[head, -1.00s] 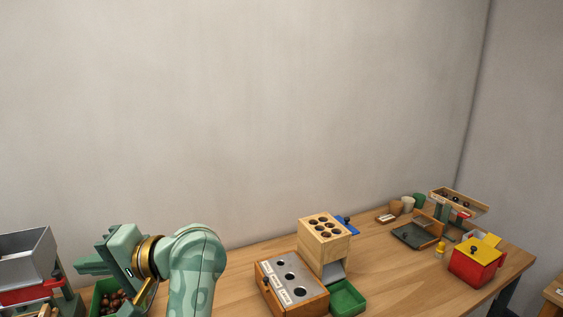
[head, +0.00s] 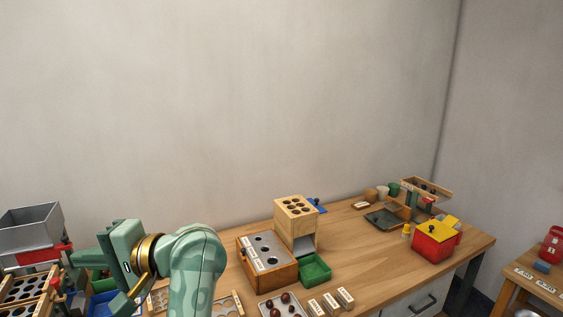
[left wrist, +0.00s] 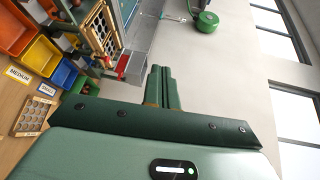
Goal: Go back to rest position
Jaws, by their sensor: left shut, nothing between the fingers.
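My left gripper (head: 88,258) is at the lower left of the head view, its green fingers pointing left, raised in front of the bench equipment. In the left wrist view its two fingers (left wrist: 161,88) lie together with nothing between them. My right gripper shows in neither view. The grey hopper (head: 30,228) with a red part stands just left of and behind the left fingers. A green tray lies partly hidden behind the gripper.
A wooden box with round holes (head: 255,270), a wooden block with holes (head: 296,208) and a green tray (head: 315,270) stand mid-bench. A red and yellow box (head: 433,242) is at the right. Coloured bins (left wrist: 40,55) show in the wrist view.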

